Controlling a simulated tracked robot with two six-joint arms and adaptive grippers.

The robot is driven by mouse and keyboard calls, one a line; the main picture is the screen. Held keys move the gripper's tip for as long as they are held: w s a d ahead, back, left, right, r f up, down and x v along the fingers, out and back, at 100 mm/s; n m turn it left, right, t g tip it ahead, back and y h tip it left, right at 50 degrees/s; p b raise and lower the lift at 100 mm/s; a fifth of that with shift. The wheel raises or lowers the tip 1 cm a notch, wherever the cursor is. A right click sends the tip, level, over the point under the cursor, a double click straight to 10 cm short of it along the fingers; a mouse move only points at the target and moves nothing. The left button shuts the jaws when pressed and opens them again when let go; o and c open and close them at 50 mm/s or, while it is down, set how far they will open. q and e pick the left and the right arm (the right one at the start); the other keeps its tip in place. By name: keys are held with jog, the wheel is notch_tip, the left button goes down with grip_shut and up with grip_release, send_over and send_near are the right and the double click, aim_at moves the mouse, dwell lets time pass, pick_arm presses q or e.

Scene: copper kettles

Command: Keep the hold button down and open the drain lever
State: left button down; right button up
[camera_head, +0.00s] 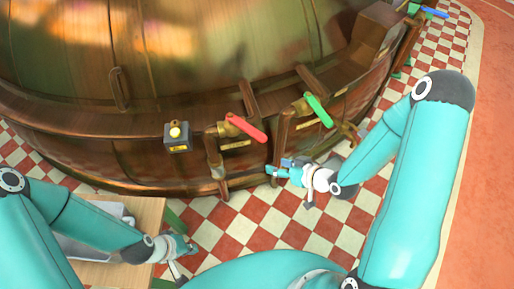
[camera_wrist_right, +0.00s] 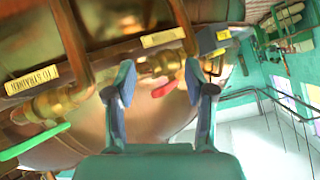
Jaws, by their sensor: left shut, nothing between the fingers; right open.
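The hold button is a yellow knob (camera_head: 175,132) on a small dark box (camera_head: 177,145) on the copper kettle's front. To its right a red lever (camera_head: 247,129) sits on a brass valve; it also shows in the right wrist view (camera_wrist_right: 164,89), framed between my fingers but farther off. Its label is unreadable, so I cannot confirm it is the drain. A green lever (camera_head: 319,110) is further right; the label beside it in the wrist view reads "to strainer". My right gripper (camera_head: 279,168) is open and empty below the levers. My left gripper (camera_head: 190,248) is shut, empty, low and away from the button.
The copper kettle (camera_head: 130,160) fills the back. Vertical copper pipes (camera_head: 278,138) stand beside the valves. A wooden table (camera_head: 150,215) is at the lower left, near my left arm. A blue lever (camera_head: 434,12) is far right. The checkered floor (camera_head: 245,225) before the kettle is open.

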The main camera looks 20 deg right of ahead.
aim_at(256, 132)
jog(key=d+r+n+t+y+b, duration=0.2)
jog(key=d+n+t+y+b, duration=0.3)
jog(key=b, duration=0.5)
jog(key=shift+t+h, duration=0.4)
jog(key=x, duration=1.5)
jog(key=shift+w+a+f, duration=0.1)
jog(key=shift+f, duration=0.05)
pick_arm(q)
notch_tip(256, 132, down, 13)
jog(key=shift+r, duration=0.15)
pick_arm(e)
grip_shut()
